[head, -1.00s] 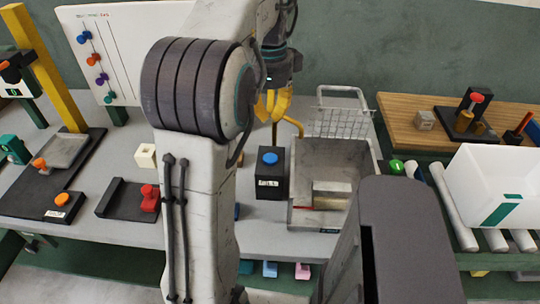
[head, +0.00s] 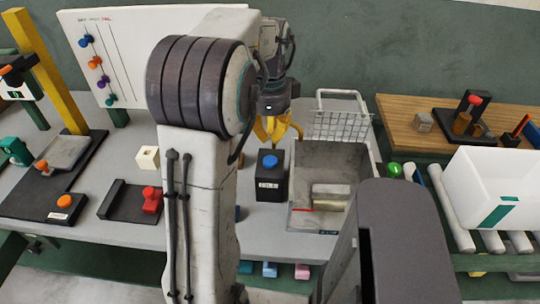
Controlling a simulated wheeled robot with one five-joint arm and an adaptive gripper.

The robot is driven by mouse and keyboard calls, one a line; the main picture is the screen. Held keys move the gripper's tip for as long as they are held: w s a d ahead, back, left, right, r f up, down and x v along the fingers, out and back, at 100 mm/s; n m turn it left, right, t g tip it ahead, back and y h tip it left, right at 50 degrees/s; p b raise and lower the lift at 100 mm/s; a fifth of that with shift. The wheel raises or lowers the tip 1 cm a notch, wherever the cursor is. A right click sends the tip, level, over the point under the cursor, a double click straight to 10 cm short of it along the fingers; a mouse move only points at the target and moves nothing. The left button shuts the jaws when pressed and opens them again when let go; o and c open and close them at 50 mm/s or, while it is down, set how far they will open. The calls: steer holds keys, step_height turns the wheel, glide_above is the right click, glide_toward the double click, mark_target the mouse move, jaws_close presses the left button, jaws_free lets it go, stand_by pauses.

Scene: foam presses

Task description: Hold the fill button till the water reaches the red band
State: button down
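A black box (head: 269,187) with a blue button (head: 270,161) on top and a white label on its front stands on the grey bench, left of the sink; I take this as the fill button. The grey sink (head: 352,156) holds a pale box-like thing (head: 331,192). A short red stripe (head: 303,210) shows near the sink's front left; no water level can be made out. My gripper (head: 271,130), with yellow fingers, is above and behind the blue button in the picture, apart from it.
A wire basket (head: 338,124) stands behind the sink. A red-knobbed press (head: 151,198), a cream block (head: 147,157) and an orange button (head: 65,201) are on the left. A white bin (head: 489,172) sits on rollers at right. My arm hides part of the bench.

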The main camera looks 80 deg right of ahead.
mark_target(270, 165)
steer(key=shift+d+f+p, duration=0.15)
steer(key=shift+f+p, duration=3.3)
steer(key=shift+f, duration=0.9)
steer(key=shift+f, duration=0.15)
step_height(270, 165, down, 2)
steer(key=b, duration=0.4)
steer(key=shift+f+b, duration=0.1)
steer(key=shift+b, duration=0.3)
steer(key=shift+a+f, duration=0.1)
steer(key=shift+a, duration=0.15)
stand_by(2.3)
